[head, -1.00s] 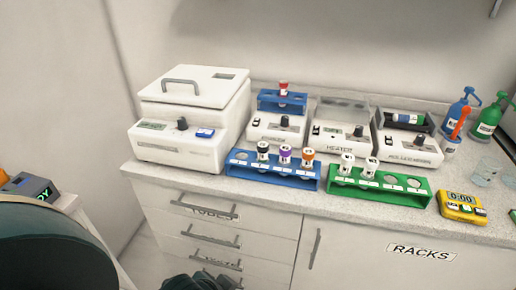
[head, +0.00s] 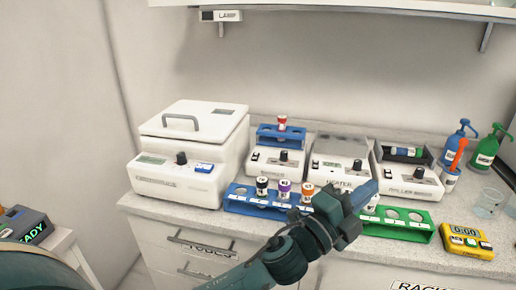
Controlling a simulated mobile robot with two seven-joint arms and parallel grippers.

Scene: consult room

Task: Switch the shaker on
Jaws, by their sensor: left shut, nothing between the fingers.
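The likely shaker (head: 262,168) is a small white device at the back of the counter; its lettering is too small to read. It has a dark switch at its left front and a dark knob (head: 284,155). A blue rack (head: 268,138) on top holds a red-capped tube (head: 282,123). My left gripper (head: 368,192) is shut and empty, to the right of and nearer than the shaker. In the picture it overlaps the heater's lower front and parts of both tube racks. My right gripper is not in view.
A large white lidded machine (head: 160,184) stands left; the heater (head: 328,174) and a roller device (head: 415,185) stand right. A blue rack (head: 235,205) with capped tubes and a green rack (head: 425,235) line the front. A yellow timer (head: 466,241), glass and bottles are at right.

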